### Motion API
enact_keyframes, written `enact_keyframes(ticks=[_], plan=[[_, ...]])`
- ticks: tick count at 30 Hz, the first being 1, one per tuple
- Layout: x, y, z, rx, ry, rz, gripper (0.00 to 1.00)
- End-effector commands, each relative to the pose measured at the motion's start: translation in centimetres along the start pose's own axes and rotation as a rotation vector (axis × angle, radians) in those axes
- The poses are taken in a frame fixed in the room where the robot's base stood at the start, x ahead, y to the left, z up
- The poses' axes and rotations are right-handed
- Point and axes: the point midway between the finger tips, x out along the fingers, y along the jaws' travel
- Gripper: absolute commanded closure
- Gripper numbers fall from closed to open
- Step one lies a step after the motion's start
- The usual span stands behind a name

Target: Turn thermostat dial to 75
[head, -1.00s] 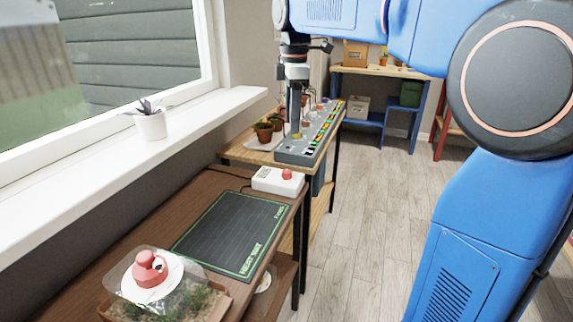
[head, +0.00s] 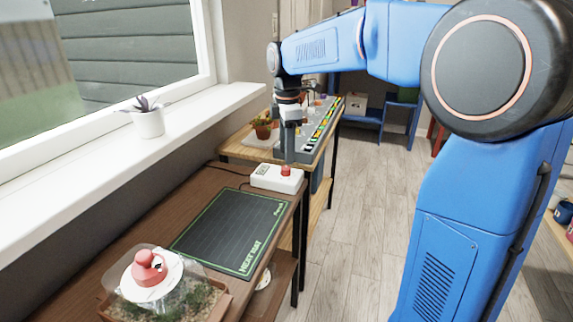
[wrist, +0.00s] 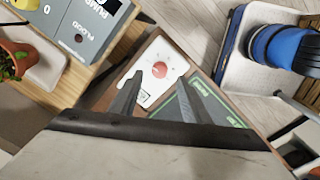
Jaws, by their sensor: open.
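The thermostat (head: 268,178) is a white box with a small display, at the far right end of the brown table. Its red dial (head: 286,170) sits on top near the right end. My gripper (head: 286,158) is right above the dial and points down. In the wrist view the red dial (wrist: 160,69) shows beyond the open fingers (wrist: 157,88), between their tips in the picture. I see nothing between the jaws and cannot tell if they touch the dial. The number on the dial is too small to read.
A dark heat mat (head: 232,232) with a green border lies in front of the thermostat. A grey control panel (head: 318,140) with coloured buttons stands behind it, beside a potted plant (head: 262,127). A terrarium with a red-knobbed lid (head: 150,270) is at the near end.

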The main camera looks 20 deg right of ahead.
Motion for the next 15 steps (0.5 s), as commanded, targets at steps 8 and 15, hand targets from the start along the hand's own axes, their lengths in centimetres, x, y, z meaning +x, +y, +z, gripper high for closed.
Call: enact_keyframes(ticks=[8, 15], plan=[[4.0, 0.0, 0.0, 0.0, 0.0, -0.002, 0.57], [5.3, 0.0, 0.0, 0.0, 0.0, 0.0, 0.57]])
